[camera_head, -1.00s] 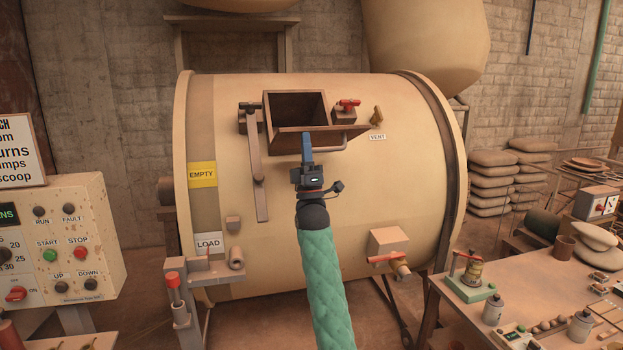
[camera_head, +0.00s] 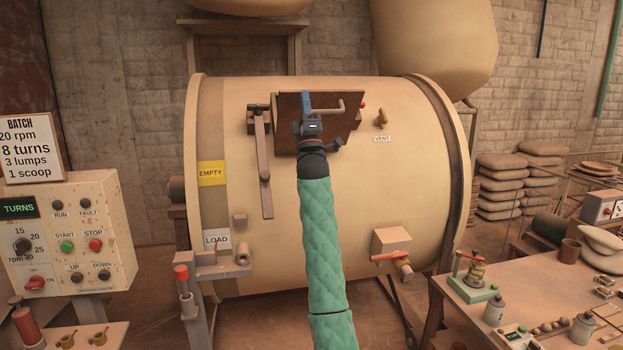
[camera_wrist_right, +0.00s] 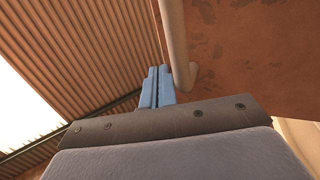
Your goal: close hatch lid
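The hatch lid (camera_head: 350,122) is a dark brown plate on the front of the big cream drum (camera_head: 370,200). It stands raised across the hatch opening and hides it; I cannot tell whether it sits flush. Its pale bar handle (camera_head: 330,111) sticks out from its face. My right gripper (camera_head: 306,100) is in front of the lid's left part, at the handle. In the right wrist view its blue fingers (camera_wrist_right: 158,85) are together, beside the handle (camera_wrist_right: 174,45) and the rusty lid face (camera_wrist_right: 250,55). I cannot tell whether they touch the handle. My left gripper is not in view.
A long latch bar (camera_head: 264,165) hangs left of the lid. A control box (camera_head: 75,235) stands left, a cluttered bench (camera_head: 530,300) right.

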